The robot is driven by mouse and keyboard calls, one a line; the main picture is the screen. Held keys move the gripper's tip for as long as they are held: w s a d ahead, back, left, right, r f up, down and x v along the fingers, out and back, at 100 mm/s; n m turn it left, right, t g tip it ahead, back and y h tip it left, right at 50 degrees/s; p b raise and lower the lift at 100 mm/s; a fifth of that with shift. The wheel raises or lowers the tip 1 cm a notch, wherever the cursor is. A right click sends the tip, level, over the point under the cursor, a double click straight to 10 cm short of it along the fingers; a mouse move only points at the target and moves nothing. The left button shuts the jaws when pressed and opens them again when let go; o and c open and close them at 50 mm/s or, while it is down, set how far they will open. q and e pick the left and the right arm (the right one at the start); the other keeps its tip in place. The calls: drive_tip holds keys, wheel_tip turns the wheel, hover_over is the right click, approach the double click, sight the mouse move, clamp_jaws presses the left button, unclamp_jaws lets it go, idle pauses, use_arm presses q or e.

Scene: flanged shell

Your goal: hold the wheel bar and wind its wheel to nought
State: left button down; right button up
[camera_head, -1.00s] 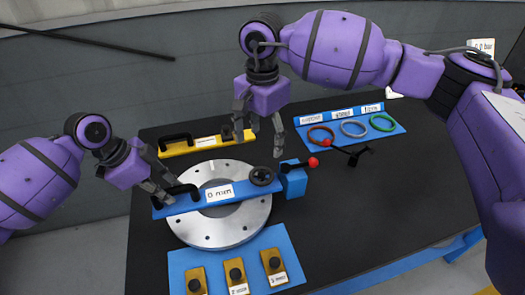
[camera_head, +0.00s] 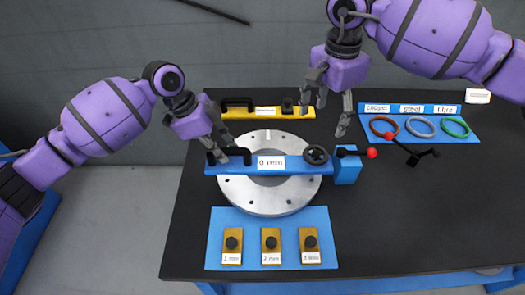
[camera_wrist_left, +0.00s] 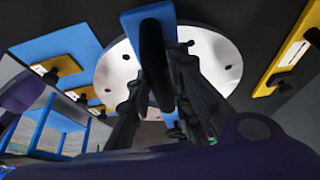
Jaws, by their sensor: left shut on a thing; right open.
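The blue wheel bar (camera_head: 290,164) lies across the silver flanged disc (camera_head: 268,200).
A blue block (camera_head: 347,168) with a red-knobbed lever stands right of the wheel. A yellow bar (camera_head: 268,112) lies behind. A blue mat (camera_head: 217,232) with labelled brass gauges lies in front. A blue tray (camera_head: 455,112) holds red, grey and green rings. The table's right front is clear.

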idle(0.9)
use_arm(q)
drive_tip(key=c, duration=1.5)
unclamp_jaws()
drive_tip(key=v, duration=1.2)
drive_tip(key=shift+a, duration=0.1)
